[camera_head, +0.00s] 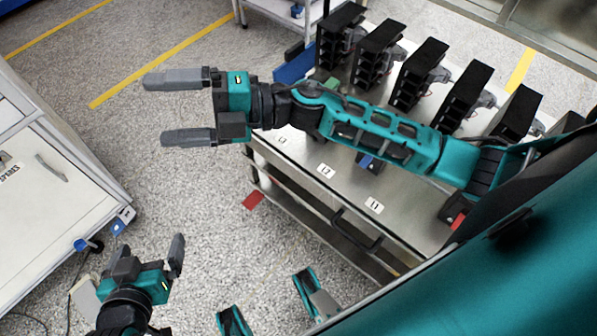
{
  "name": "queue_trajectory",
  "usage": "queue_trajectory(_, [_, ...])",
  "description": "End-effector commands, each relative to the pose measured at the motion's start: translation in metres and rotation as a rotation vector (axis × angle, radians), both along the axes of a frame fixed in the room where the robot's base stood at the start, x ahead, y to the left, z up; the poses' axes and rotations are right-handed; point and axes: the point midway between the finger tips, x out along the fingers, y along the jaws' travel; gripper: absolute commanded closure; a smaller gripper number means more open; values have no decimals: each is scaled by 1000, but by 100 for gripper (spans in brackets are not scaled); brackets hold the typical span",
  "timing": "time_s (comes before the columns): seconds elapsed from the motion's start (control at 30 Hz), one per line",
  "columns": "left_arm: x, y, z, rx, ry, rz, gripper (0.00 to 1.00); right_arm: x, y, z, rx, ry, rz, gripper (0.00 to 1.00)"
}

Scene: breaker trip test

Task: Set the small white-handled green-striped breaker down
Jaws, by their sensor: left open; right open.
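I cannot make out a small white-handled, green-striped breaker in this view. My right gripper (158,110) reaches in from the right over the cart. Its two grey fingers are wide apart and empty, above the speckled floor left of the cart. My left gripper (150,252) is at the lower left, above the floor near the white cabinet. It is open, with one finger seen clearly and the other partly hidden; I see nothing between them.
A metal cart (305,178) carries several black slotted racks (424,72) and small numbered labels; my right arm crosses over it. A white cabinet (50,195) stands at the left. A red piece (253,200) shows at the cart's left side.

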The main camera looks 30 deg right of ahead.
Motion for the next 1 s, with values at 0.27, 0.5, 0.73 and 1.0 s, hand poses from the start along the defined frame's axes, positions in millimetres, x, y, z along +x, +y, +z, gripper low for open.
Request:
queue_trajectory(0.27, [0,0,0,0,0,0,0,17,-78,-62,492,733,-612,5])
queue_trajectory(0.5, [0,0,0,2,1,-1,0,-47,-137,-171,641,1335,-994,5])
queue_trajectory(0.73, [-1,2,-1,8,1,-5,0,-86,-149,-205,660,1550,-1100,5])
queue_trajectory(1.0, [-1,2,0,10,1,-6,0,-87,-149,-205,659,1554,-1103,5])
